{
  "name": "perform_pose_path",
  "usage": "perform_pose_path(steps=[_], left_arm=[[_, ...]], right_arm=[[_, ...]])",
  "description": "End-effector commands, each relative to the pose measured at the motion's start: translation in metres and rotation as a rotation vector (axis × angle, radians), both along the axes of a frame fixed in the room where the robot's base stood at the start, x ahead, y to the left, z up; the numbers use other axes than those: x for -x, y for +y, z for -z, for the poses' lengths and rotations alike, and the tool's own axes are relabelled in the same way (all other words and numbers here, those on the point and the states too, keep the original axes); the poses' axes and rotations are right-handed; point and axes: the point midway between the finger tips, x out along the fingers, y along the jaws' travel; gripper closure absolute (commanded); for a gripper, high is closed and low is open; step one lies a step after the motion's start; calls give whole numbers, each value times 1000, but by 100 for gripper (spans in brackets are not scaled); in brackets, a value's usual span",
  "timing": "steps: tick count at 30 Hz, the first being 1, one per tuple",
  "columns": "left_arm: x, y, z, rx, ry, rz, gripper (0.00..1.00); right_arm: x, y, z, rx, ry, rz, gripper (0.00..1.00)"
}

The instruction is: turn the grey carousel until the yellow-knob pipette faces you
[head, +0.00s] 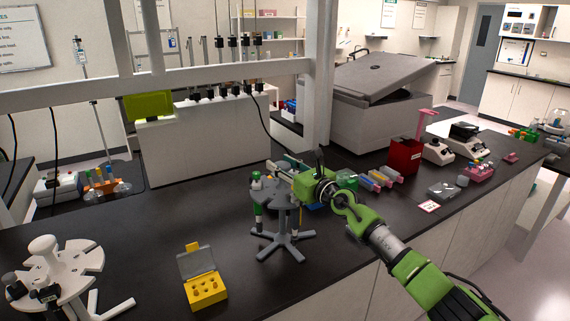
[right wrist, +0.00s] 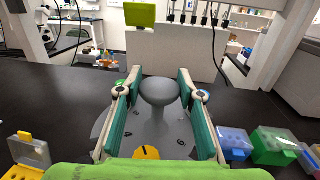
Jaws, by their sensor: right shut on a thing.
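The grey carousel (head: 283,240) stands on the black bench on splayed feet, in the middle of the head view. My right gripper (head: 278,170) reaches over its top from the right. A yellow disc, apparently the yellow pipette knob (right wrist: 146,153), shows on the near side of the carousel plate (right wrist: 178,143), partly cut off by my green gripper body. A green-and-white pipette (head: 258,208) hangs at the carousel's left. My left gripper is not seen.
A white carousel (head: 75,262) stands at the front left. An open yellow box (head: 206,289) lies between the two carousels. Coloured boxes (head: 368,181) and a red bin (head: 404,156) stand to the right. Bare bench lies left of the grey carousel.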

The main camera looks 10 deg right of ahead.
Motion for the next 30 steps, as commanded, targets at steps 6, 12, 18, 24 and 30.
perform_pose_path(steps=[6, 12, 18, 24, 30], left_arm=[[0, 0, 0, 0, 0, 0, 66], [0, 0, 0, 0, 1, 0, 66], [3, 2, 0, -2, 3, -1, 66], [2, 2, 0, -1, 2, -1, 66], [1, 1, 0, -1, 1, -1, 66]], right_arm=[[0, 0, 0, -2, 0, -1, 58], [0, 0, 0, -2, 0, 0, 48], [1, -1, 0, -1, 0, 0, 48], [10, -6, 1, 2, 0, 1, 48], [31, -15, 1, 2, 0, -1, 48]])
